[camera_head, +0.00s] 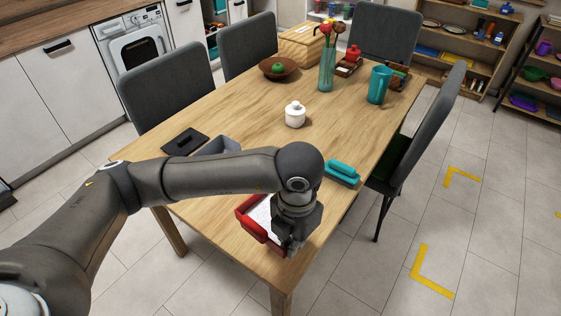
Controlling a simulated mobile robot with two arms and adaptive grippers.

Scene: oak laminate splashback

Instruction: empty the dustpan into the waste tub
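A red dustpan (253,226) with a pale inside lies near the front corner of the wooden table. My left arm comes in from the left across the table and partly covers it. My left gripper (293,243) points down at the dustpan's right side; its fingertips are too dark and small to tell whether they are open or closed on it. A grey tub (222,146), likely the waste tub, stands at the table's left side, its near part hidden behind my arm. My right gripper is not in view.
A teal brush (343,169) lies right of my arm. A dark flat lid (185,141) lies beside the tub. A white lidded pot (295,115), brown bowl (278,70), glass vase (327,69) and teal jug (378,85) stand farther back. Grey chairs surround the table.

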